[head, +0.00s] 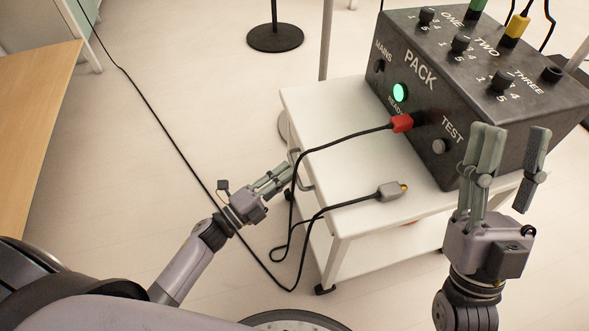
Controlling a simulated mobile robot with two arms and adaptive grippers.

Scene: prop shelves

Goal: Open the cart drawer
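The white cart (345,110) stands in the middle, with the drawer side facing left. A grey bar handle (305,180) shows on that side, below the top. The drawer front is mostly hidden by the cart's top edge and my gripper, and I see no clear gap around it. My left gripper (286,176) points at the handle, with its fingertips right by it. Its fingers look close together; whether they grip the handle, I cannot tell. My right gripper (512,142) is open, pointing up, empty, in front of the cart's right part.
A black PACK box (440,85) with knobs, a lit green lamp and a red plug (402,122) stands on the cart. A grey connector (390,191) lies on the top. Its black cable hangs over the edge near my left gripper. A wooden table (35,120) is at left.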

